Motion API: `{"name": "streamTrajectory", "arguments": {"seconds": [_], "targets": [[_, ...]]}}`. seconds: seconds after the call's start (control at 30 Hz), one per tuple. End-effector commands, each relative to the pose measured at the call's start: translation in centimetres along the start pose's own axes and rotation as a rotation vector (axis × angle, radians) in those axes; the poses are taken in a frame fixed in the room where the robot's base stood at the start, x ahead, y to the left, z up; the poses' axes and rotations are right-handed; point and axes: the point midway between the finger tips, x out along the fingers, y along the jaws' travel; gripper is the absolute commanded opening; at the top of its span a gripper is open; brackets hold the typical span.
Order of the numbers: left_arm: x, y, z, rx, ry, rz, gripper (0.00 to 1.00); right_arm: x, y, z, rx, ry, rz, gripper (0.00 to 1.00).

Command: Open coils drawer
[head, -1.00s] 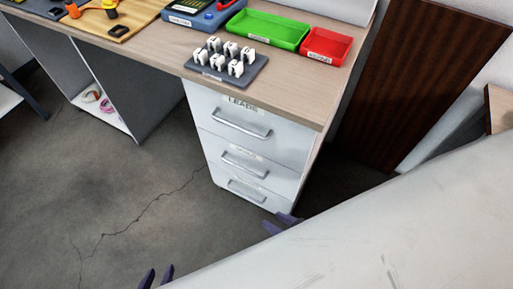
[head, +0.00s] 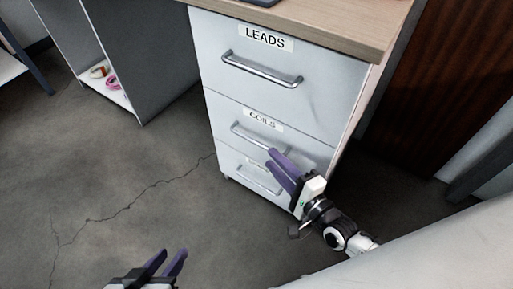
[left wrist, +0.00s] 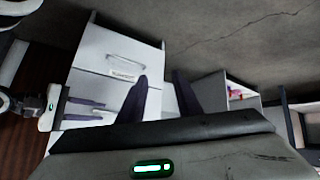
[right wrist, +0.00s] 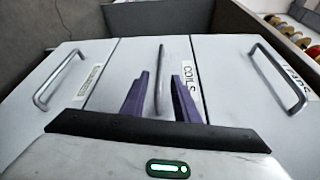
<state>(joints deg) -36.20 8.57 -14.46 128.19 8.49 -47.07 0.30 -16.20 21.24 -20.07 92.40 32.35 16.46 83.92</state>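The coils drawer (head: 225,112) is the middle drawer of a white cabinet, and its front looks flush with the others. Its metal bar handle (head: 252,139) is partly covered by my right gripper (head: 275,160). In the right wrist view, the coils handle (right wrist: 159,65) runs between the parted fingers of my right gripper (right wrist: 160,76). The fingers are open and I cannot tell whether they touch the bar. My left gripper (head: 170,258) is open and empty, low in the head view, away from the cabinet. Its parted fingers (left wrist: 160,76) also show in the left wrist view.
The leads drawer (head: 310,85) is above, with its own handle (head: 262,69). A lowest drawer (head: 236,172) is below, its label partly hidden. The wooden desk top (head: 330,25) overhangs the cabinet. Bare floor (head: 120,205) lies left. A dark brown panel (head: 440,90) stands right.

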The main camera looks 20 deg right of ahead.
Motion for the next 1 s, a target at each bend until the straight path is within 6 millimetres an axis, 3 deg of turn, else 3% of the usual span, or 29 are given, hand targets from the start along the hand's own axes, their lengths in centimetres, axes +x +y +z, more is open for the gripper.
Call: {"name": "streamTrajectory", "arguments": {"seconds": [0.3,0.5,0.9,1.0], "targets": [[1.2,0.6,0.4,0.029,-0.044,0.032,0.31,5.9,0.1,0.0,-0.001,0.000,-0.003,0.28],[1.6,0.8,0.6,0.044,-0.070,0.047,0.31,8.4,0.1,0.1,-0.002,0.000,0.000,0.28],[1.6,1.0,0.7,0.049,-0.082,0.053,0.31,9.2,0.0,0.1,-0.003,-0.001,0.002,0.28],[1.6,1.0,0.7,0.049,-0.082,0.053,0.31,9.2,0.0,0.1,-0.003,-0.001,0.002,0.11]]}}
